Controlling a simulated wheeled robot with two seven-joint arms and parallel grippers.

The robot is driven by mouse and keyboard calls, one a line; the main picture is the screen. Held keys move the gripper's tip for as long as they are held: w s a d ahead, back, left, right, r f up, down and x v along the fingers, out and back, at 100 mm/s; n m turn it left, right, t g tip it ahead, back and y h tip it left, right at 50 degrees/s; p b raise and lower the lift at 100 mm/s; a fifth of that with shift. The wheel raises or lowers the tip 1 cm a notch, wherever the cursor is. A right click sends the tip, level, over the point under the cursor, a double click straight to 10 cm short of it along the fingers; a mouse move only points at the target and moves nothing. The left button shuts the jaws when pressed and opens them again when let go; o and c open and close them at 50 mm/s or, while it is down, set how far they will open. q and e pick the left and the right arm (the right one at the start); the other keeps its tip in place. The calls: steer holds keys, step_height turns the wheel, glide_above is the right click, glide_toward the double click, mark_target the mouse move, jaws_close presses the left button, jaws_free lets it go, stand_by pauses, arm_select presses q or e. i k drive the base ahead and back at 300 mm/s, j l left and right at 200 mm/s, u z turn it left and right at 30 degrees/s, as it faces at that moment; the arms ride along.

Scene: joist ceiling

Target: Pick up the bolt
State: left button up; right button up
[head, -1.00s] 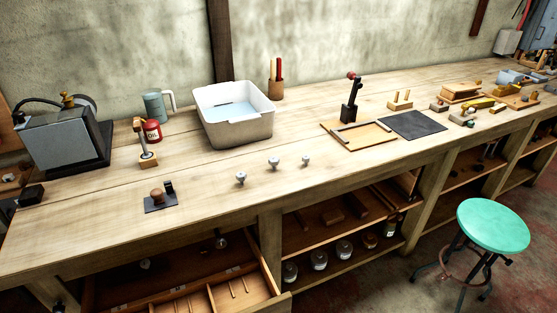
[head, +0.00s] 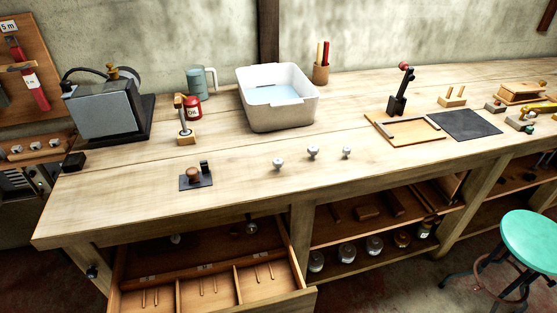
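No piece can be told for certain as the bolt. Three small grey metal pieces with wide heads stand apart on the workbench (head: 400,170) near its front edge: a left one (head: 279,163), a middle one (head: 313,152) and a right one (head: 346,153). They could be bolts or knobs; they are too small to tell. Thin rods (head: 201,286) lie in the open drawer (head: 222,301) below. Neither of my grippers is in view.
A white basin (head: 278,123) with water stands behind the metal pieces. A dark plate with a brown knob (head: 196,178) lies to their left. A wooden tray (head: 410,132) and a black mat (head: 464,125) lie right. The drawer juts out in front; a green stool (head: 530,237) stands right.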

mark_target(277, 162)
steer(key=l+z, duration=0.2)
steer(key=l, duration=0.25)
steer(key=i+l+z, duration=0.15)
steer(key=l, duration=0.3)
steer(key=l+z, duration=0.2)
steer(key=l, duration=0.2)
